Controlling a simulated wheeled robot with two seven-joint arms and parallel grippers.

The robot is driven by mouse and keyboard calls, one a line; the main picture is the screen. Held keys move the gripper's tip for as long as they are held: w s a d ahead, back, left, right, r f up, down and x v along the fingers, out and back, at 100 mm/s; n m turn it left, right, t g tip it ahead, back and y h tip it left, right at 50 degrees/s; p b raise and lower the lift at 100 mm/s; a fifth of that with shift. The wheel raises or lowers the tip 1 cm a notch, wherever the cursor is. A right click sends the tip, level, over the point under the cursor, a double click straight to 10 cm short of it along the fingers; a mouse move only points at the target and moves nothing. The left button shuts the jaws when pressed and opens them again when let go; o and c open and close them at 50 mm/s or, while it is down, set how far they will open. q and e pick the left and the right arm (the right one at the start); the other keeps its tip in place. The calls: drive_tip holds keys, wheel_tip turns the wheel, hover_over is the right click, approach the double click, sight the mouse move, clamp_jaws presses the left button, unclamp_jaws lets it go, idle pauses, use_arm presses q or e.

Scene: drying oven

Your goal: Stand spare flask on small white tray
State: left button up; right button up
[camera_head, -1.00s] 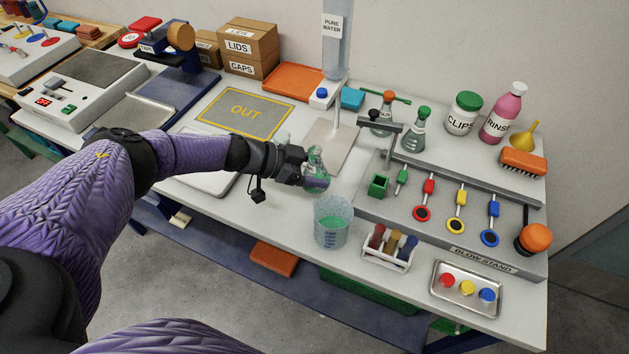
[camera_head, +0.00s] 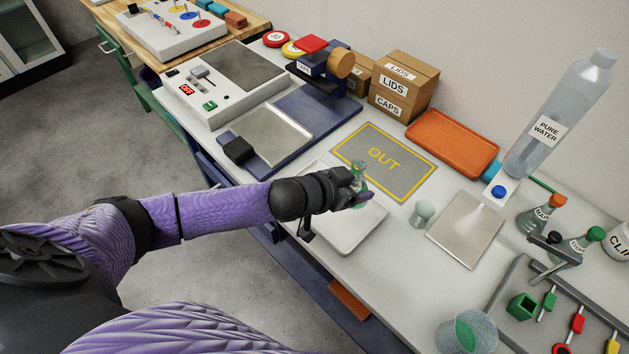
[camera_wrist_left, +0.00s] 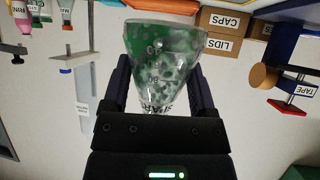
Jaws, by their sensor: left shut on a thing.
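My left gripper (camera_head: 360,193) is shut on the spare flask (camera_head: 359,173), a clear conical flask with green in it. In the left wrist view the flask (camera_wrist_left: 163,62) sits between the two dark fingers, its wide base away from the palm and a partly hidden label near the palm. In the head view the gripper and flask appear over the small white tray (camera_head: 345,240). The arm covers part of that tray, and the height of the flask above it is hard to tell. My right gripper is not in view.
A grey OUT mat (camera_head: 418,178) lies behind the white tray. A small clear cup (camera_head: 423,213) and a metal plate (camera_head: 466,229) are to its right. A beaker of green liquid (camera_head: 466,334) stands at the front right. A metal tray (camera_head: 272,134) lies left on a blue base.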

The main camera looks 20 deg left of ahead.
use_arm(q)
drive_tip(key=f+b, duration=0.1)
drive_tip(key=f, duration=0.2)
drive_tip(key=f+b, duration=0.1)
drive_tip(key=f, duration=0.1)
drive_tip(key=f+b, duration=0.1)
drive_tip(key=f, duration=0.2)
drive_tip(key=shift+s+d+f, duration=0.1)
drive_tip(key=shift+d+f, duration=0.15)
drive_tip(key=shift+f, duration=0.05)
drive_tip(key=shift+r, duration=0.2)
drive_tip(key=o, duration=1.2)
drive_tip(key=shift+f, duration=0.1)
drive_tip(key=shift+o, duration=0.2)
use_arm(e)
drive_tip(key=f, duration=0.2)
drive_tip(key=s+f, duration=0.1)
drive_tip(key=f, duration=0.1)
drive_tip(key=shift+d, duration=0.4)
